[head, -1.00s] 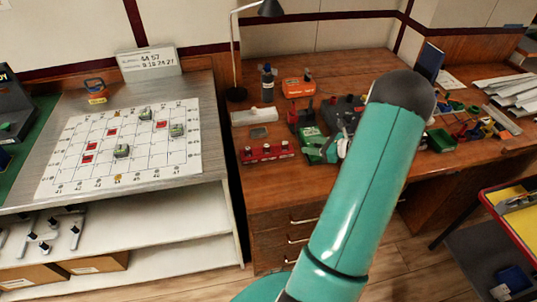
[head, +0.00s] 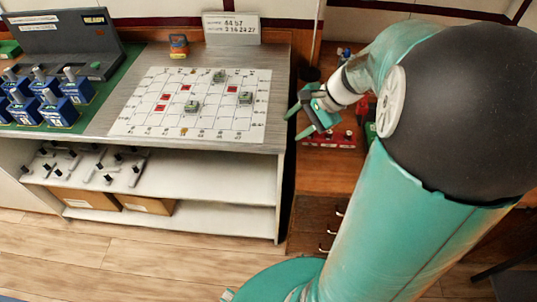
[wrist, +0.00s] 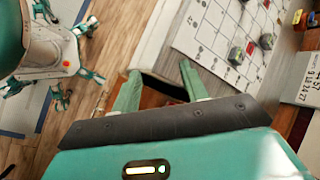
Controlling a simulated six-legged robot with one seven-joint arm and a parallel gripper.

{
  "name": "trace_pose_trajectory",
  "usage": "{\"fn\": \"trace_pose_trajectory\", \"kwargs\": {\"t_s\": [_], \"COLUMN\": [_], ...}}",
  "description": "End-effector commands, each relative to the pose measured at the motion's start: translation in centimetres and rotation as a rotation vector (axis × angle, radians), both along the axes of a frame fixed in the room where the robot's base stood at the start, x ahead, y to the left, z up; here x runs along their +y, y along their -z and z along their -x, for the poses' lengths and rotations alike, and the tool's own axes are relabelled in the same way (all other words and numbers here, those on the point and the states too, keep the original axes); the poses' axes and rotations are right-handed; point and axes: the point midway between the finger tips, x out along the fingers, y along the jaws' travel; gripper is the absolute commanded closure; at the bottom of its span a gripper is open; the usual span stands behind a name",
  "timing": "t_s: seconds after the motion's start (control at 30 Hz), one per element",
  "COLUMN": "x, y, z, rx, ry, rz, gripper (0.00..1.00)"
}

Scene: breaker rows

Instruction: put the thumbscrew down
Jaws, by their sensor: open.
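My gripper (head: 296,126) is open, with its fingers pointing left, over the gap between the grey table and the wooden bench. In the wrist view its two green fingers (wrist: 158,82) are spread with nothing between them. I cannot make out a thumbscrew in any view. Small parts on the rack are too small to tell.
The grey table holds a white grid sheet (head: 150,125) with red squares and small grey-green blocks (head: 192,106). Several blue breakers (head: 58,110) stand on a green mat at the left. My arm hides most of the bench.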

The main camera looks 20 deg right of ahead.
Motion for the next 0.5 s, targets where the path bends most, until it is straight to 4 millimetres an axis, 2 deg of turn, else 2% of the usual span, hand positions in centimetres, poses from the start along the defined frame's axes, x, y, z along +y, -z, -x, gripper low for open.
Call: {"fn": "trace_pose_trajectory", "kwargs": {"t_s": [0.03, 0.2, 0.5], "x": [1.8, 6.1, 11.3], "y": [-1.0, -3.1, -6.1], "z": [0.6, 3.1, 8.1], "rx": [-0.018, -0.073, -0.211], "ry": [-0.077, -0.315, -0.713], "rz": [0.060, 0.253, 0.591], "gripper": [0.56, 0.56, 0.56]}}
